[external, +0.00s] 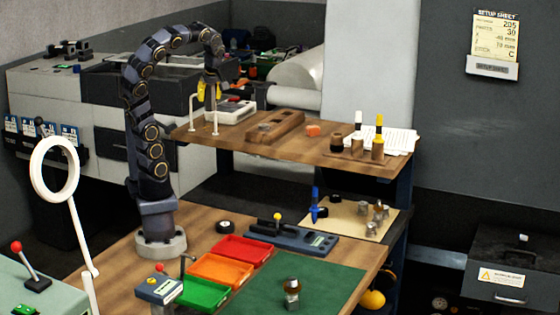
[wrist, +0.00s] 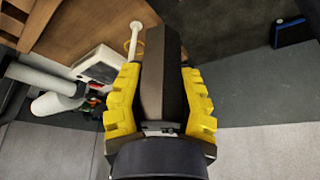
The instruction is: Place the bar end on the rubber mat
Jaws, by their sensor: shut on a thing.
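My gripper (external: 209,88) is raised at the back, above the left end of the wooden shelf, with yellow fingers pointing down. In the wrist view its yellow fingers (wrist: 160,100) are shut on a long dark grey-brown piece (wrist: 164,70), which looks like the bar end. Its far end extends beyond the fingertips; its near end is hidden. A green mat (external: 335,285), which looks like the rubber mat, lies on the front bench, far below and to the right of my gripper. A short metal piece with a brown top (external: 292,290) stands on it.
The wooden shelf (external: 240,140) holds a white device (external: 231,112), thin white posts, a wooden block and several small upright pieces. Red (external: 243,250), orange (external: 221,270) and green (external: 203,292) trays sit left of the mat. A beige board (external: 347,219) holds metal parts.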

